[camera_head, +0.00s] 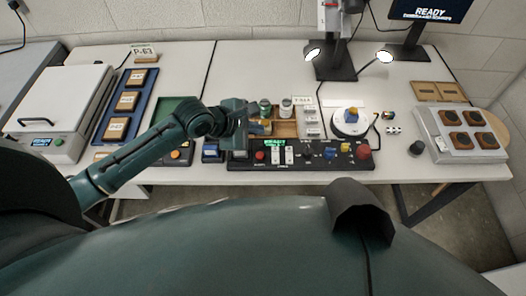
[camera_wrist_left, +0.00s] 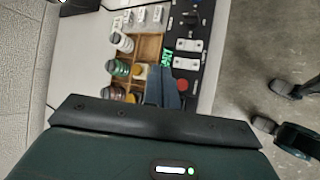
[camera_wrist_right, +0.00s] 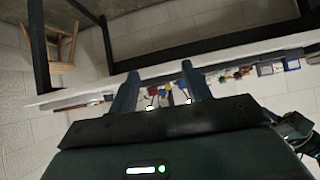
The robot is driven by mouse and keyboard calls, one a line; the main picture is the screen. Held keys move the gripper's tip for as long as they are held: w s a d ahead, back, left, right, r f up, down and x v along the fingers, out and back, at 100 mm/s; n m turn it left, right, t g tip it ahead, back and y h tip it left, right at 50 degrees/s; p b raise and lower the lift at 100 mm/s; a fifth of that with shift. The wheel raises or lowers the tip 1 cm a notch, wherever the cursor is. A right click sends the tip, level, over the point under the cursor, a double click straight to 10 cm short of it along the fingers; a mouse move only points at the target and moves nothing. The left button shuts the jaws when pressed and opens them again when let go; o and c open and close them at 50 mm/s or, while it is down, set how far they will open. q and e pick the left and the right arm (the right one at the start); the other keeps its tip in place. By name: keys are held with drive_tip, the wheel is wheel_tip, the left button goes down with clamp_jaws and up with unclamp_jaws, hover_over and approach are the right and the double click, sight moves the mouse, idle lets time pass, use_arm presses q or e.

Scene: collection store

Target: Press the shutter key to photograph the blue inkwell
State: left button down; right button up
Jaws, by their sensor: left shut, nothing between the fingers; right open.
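The blue inkwell (camera_head: 351,115) stands on a round white turntable (camera_head: 341,128), under two lamps. In front is a black control panel (camera_head: 315,162) with a green lit display (camera_head: 275,142), a red button (camera_head: 260,155), two white keys (camera_head: 275,154) and knobs. The key labels are too small to read, so I cannot tell which is the shutter key. My left gripper (camera_head: 239,143) is shut and empty above the panel's left end. In the left wrist view its fingers (camera_wrist_left: 165,75) appear beside the red button (camera_wrist_left: 182,85) and white keys (camera_wrist_left: 187,63). My right gripper (camera_wrist_right: 160,88) is open and empty, below table height.
A wooden tray (camera_head: 285,129) with small jars stands behind the panel. A monitor (camera_head: 431,10) reading READY stands at the back right. A grey block with brown pieces (camera_head: 458,155) is at the right. A blue tray (camera_head: 108,138) and white press (camera_head: 62,105) are at the left.

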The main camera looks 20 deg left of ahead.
use_arm(q)
drive_tip(key=shift+a, duration=0.1)
idle(0.3)
wheel_tip(320, 180, down, 7)
drive_tip(key=shift+f+b, duration=0.1)
drive_tip(key=shift+b, duration=1.05)
drive_tip(key=shift+f, duration=0.8)
use_arm(e)
drive_tip(key=shift+w+a+f, duration=0.2)
drive_tip(key=shift+a+f, duration=0.05)
drive_tip(key=shift+a, duration=0.05)
drive_tip(key=shift+s+f, duration=0.1)
drive_tip(key=shift+w+t, duration=0.3)
